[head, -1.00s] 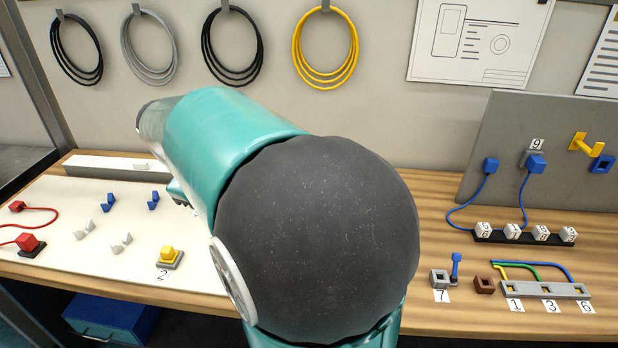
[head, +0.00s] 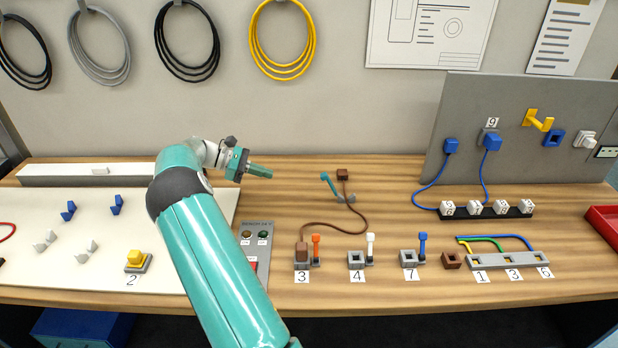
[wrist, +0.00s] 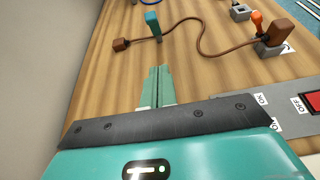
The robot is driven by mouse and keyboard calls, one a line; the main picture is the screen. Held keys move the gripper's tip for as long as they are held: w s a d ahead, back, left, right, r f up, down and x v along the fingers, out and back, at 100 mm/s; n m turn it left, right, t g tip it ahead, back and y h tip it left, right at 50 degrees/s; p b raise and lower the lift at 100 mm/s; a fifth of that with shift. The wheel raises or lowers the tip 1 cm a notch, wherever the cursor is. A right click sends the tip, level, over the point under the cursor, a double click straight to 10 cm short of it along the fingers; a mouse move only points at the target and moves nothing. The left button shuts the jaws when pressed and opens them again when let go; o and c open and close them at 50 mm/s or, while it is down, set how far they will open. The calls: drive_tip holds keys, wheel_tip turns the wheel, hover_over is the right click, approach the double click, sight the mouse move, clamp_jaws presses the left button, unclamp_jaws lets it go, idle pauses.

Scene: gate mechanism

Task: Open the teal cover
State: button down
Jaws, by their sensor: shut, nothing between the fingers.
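A small teal piece (head: 330,185) stands on the table at the middle back, tilted, with a grey-blue foot. It is the only teal thing I see apart from my arm, and I cannot tell for sure that it is the cover. In the wrist view the teal piece (wrist: 152,25) stands beyond my fingertips, beside a brown cable. My gripper (head: 262,172) is shut and empty, to the left of the teal piece and apart from it. Its teal fingers also show in the wrist view (wrist: 156,86), pressed together above the wood.
A brown cable (head: 365,215) runs from a brown block (head: 342,174) to a brown plug (head: 301,250) at label 3. An orange lever (head: 316,245) stands beside that plug. A grey switch panel (head: 258,240) is partly hidden by my arm. Wood around the teal piece is mostly clear.

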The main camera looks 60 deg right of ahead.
sight(321, 175)
drive_tip(key=x, duration=1.1)
drive_tip(key=shift+d, duration=0.25)
drive_tip(key=shift+s+d+r, duration=0.25)
drive_tip(key=shift+s+r, duration=0.05)
drive_tip(key=shift+s, duration=0.15)
drive_tip(key=shift+s+d+r, duration=0.2)
drive_tip(key=shift+s+r, duration=0.1)
drive_tip(key=shift+s, duration=0.15)
drive_tip(key=shift+s+d+r, duration=0.25)
drive_tip(key=shift+s, duration=0.25)
drive_tip(key=s+r+t, duration=0.1)
drive_tip(key=s+d+r+t+y, duration=0.1)
drive_tip(key=shift+s+d+r+t+y, duration=0.1)
drive_tip(key=shift+s+r+t+y, duration=0.05)
drive_tip(key=shift+t+y, duration=0.15)
drive_tip(key=shift+s+d+r+t+y, duration=0.2)
drive_tip(key=shift+s+r+t+y, duration=0.15)
drive_tip(key=shift+t, duration=0.25)
drive_tip(key=shift+f, duration=0.1)
